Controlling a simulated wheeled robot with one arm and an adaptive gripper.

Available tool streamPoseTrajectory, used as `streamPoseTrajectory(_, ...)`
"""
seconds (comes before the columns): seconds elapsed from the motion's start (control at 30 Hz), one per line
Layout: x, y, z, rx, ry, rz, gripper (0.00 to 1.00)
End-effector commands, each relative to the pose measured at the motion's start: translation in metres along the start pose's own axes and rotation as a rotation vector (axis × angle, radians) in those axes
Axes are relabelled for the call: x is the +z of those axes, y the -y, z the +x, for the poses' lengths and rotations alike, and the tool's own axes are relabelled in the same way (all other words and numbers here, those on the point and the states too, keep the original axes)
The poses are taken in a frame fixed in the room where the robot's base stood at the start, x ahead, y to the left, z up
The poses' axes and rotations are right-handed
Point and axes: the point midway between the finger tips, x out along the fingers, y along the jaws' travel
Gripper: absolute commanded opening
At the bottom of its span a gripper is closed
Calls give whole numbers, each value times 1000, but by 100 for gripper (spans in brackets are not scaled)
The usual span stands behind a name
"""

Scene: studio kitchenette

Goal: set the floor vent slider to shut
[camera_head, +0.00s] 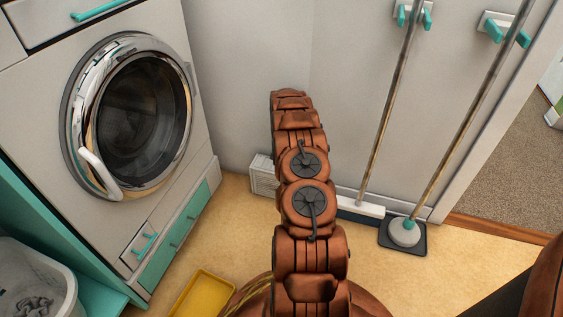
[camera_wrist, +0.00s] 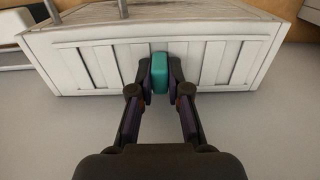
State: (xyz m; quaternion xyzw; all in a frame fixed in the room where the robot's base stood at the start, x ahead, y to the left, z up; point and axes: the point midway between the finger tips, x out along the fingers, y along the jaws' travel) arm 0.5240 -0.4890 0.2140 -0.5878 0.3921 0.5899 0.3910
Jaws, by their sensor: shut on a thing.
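The floor vent (camera_head: 263,176) is a white louvred box low against the back wall, partly hidden behind my arm in the head view. In the wrist view the vent (camera_wrist: 100,62) fills the upper part, with upright slats along its face. Its teal slider knob (camera_wrist: 159,72) stands out near the middle of that face. My gripper (camera_wrist: 160,78) is shut on the knob, one finger on each side. The head view hides my gripper and the knob behind my arm.
A washing machine (camera_head: 130,110) stands at the left. A yellow tray (camera_head: 203,294) lies on the floor. A laundry basket (camera_head: 30,280) is at the lower left.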

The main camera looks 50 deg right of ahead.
Motion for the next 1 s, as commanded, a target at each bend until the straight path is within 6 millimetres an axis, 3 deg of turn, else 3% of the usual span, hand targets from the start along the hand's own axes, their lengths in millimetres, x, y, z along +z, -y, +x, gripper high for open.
streamPoseTrajectory(0.27, 0, 3, 0, -4, -3, -2, 42)
streamPoseTrajectory(0.67, -1, 1, -6, -3, -3, 0, 42)
streamPoseTrajectory(0.87, -1, 3, -30, -4, -5, -1, 42)
streamPoseTrajectory(1.0, -1, 2, -58, -4, -5, -1, 42)
